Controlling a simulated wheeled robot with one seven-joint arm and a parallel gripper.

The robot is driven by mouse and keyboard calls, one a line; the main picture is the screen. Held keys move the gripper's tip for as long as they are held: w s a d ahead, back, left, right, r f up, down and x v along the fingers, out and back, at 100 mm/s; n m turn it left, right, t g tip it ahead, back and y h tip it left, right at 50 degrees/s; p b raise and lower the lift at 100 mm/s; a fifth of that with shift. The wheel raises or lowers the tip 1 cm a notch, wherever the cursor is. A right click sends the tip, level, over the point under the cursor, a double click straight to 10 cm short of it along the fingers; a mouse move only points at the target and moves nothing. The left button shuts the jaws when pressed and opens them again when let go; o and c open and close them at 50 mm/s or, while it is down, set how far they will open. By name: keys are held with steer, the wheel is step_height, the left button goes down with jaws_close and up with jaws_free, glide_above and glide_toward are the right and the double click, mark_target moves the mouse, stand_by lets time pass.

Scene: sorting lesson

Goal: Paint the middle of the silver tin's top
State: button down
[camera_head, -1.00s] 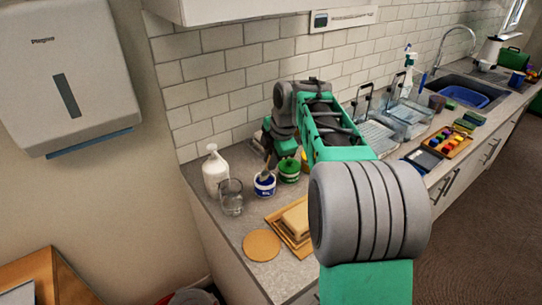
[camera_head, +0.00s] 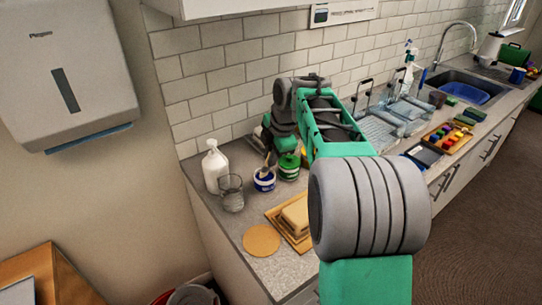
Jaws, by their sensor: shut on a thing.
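My gripper (camera_head: 264,144) is small and dark at the far end of my arm, above and behind two paint pots. It is shut on what looks like a thin tan paintbrush (camera_head: 267,160), which points down toward the blue-and-white pot (camera_head: 264,180). I cannot tell whether the brush tip is inside that pot. A green pot (camera_head: 289,167) stands just to the right of it. I cannot make out the silver tin; my arm hides part of the counter behind the pots.
A white pump bottle (camera_head: 214,168) and a clear glass (camera_head: 231,193) stand left of the pots. In front are a round tan disc (camera_head: 262,240) and a yellowish block (camera_head: 296,213) on a wooden board. Clear bins (camera_head: 408,108) and a colour-block tray (camera_head: 447,138) lie right of my arm.

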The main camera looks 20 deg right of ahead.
steer(key=shift+f+b, duration=0.5)
steer(key=shift+b, duration=0.05)
stand_by(1.4)
steer(key=shift+r+p, duration=2.2)
steer(key=shift+r, duration=1.45)
